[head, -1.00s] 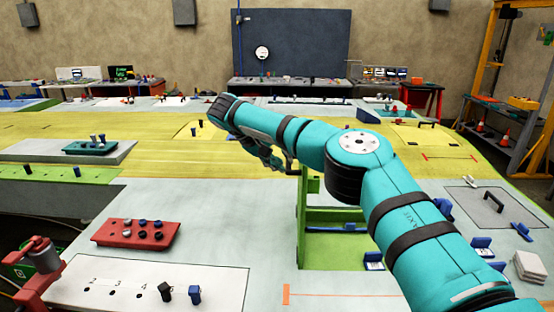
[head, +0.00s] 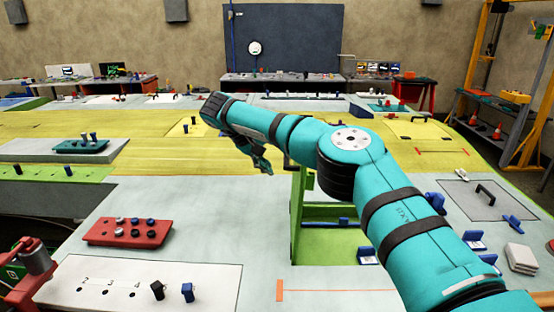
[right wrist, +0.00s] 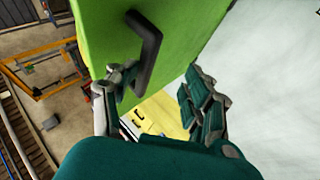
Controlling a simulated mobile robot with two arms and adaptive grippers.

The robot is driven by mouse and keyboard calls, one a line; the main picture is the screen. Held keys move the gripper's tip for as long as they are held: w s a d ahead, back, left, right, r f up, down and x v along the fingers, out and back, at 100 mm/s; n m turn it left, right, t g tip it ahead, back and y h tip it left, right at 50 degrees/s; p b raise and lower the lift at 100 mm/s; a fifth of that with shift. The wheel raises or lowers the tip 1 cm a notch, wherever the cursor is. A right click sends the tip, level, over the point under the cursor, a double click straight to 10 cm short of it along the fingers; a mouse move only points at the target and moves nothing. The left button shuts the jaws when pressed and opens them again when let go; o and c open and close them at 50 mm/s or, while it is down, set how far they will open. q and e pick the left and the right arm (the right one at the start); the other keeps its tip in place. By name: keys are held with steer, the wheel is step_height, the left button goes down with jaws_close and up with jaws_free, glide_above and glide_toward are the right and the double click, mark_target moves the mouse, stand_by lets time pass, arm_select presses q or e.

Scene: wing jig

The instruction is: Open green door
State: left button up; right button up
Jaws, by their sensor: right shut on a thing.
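The green door (head: 297,215) shows nearly edge-on in the head view. It stands open at the left side of its green frame (head: 335,211), whose inside is visible. In the right wrist view the door panel (right wrist: 105,35) fills the upper middle, with a black bar handle (right wrist: 150,45) on it. My right gripper (head: 262,165) is at the upper left of the door in the head view. My left gripper is out of view.
A red tray (head: 100,238) with several knobs and a white numbered board (head: 215,285) lie on the left. Pale bench surface (head: 240,225) left of the door is clear.

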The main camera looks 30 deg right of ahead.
steer(key=v, duration=1.1)
steer(key=shift+r, duration=0.25)
steer(key=shift+s+a, duration=0.1)
